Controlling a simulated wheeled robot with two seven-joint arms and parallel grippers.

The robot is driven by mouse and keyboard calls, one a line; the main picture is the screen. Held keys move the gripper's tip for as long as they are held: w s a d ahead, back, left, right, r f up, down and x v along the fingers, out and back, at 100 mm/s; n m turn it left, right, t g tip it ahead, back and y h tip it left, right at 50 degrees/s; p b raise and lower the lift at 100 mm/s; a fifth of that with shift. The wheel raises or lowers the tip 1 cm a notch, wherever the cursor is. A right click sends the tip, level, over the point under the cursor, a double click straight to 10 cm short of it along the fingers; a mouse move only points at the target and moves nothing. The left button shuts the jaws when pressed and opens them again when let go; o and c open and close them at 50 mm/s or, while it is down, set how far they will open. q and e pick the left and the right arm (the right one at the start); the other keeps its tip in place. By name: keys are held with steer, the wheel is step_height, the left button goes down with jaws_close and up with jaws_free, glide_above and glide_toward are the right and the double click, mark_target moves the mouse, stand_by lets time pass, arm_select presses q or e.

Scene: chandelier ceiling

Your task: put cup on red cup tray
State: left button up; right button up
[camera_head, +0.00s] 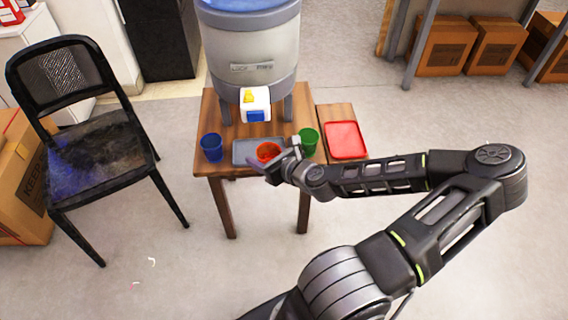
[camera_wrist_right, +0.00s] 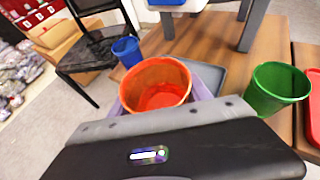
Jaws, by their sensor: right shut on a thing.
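The red-orange cup (camera_head: 267,151) is in my right gripper (camera_head: 266,162), at the front of the small wooden table. In the right wrist view the cup (camera_wrist_right: 157,84) stands upright between the two pale purple fingers, which are shut on it. The cup overlaps the grey tray (camera_head: 243,147); I cannot tell whether it touches it. The red tray (camera_head: 345,140) is empty on the wooden surface to the right. It shows only partly at the right edge of the wrist view. My left gripper is not in view.
A green cup (camera_head: 309,140) stands between the grey tray and the red tray, close to my right gripper. A blue cup (camera_head: 211,147) stands on the left. A large water dispenser (camera_head: 256,60) stands behind. A black chair (camera_head: 95,140) is at the left.

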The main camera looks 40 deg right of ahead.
steer(key=w+a+r, duration=0.6)
steer(key=a, duration=0.3)
steer(key=w+a+r, duration=0.7)
steer(key=a, duration=0.2)
steer(key=shift+a, duration=0.35)
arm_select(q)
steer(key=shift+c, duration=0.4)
arm_select(e)
steer(key=shift+w, duration=0.1)
